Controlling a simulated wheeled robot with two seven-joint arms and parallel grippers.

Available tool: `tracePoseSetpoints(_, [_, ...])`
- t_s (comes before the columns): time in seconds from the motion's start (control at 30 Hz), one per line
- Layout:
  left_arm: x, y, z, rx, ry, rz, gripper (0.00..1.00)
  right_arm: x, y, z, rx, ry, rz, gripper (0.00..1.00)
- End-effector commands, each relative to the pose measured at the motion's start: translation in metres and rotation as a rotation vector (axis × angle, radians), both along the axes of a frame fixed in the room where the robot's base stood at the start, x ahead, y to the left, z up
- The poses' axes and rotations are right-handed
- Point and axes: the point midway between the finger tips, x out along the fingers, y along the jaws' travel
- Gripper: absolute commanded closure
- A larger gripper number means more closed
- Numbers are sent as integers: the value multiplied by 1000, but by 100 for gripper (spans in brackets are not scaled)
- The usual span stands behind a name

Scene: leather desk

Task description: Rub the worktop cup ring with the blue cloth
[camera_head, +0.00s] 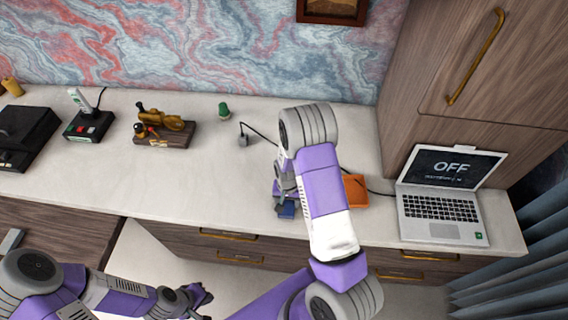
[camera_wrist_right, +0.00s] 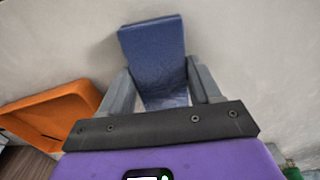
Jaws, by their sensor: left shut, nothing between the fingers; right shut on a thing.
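The blue cloth (camera_wrist_right: 152,48), a folded block-like piece, is between the fingers of my right gripper (camera_wrist_right: 160,84) in the right wrist view. A small part of the cloth (camera_head: 287,211) shows in the head view, close over the worktop (camera_head: 225,190) near its front edge. My right gripper (camera_head: 283,197) is shut on it and is largely covered by my right arm. My left gripper (camera_head: 197,298) is shut and empty, low in front of the worktop. I cannot make out the cup ring in either view; my right arm hides part of the worktop.
An orange tray (camera_head: 356,191) lies just right of my right gripper; it also shows in the right wrist view (camera_wrist_right: 50,112). An open laptop (camera_head: 442,205) stands further right. A wooden-based ornament (camera_head: 163,132) and a small cactus (camera_head: 224,111) stand behind.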

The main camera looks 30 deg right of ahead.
Motion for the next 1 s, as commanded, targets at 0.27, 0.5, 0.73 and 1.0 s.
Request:
tracePoseSetpoints(0.27, [1, 0, 24, 0, -1, -1, 100, 1, 0, 41, 0, -4, 1, 70])
tracePoseSetpoints(0.5, [0, 0, 41, 0, -1, 0, 100, 1, 0, 62, 0, -3, 1, 70])
tracePoseSetpoints(0.73, [0, 0, 52, 0, -1, 0, 100, 1, 1, 77, 0, -3, 2, 70])
tracePoseSetpoints(1.0, [0, 0, 53, 0, -1, 0, 100, 2, 1, 79, 0, -3, 3, 70])
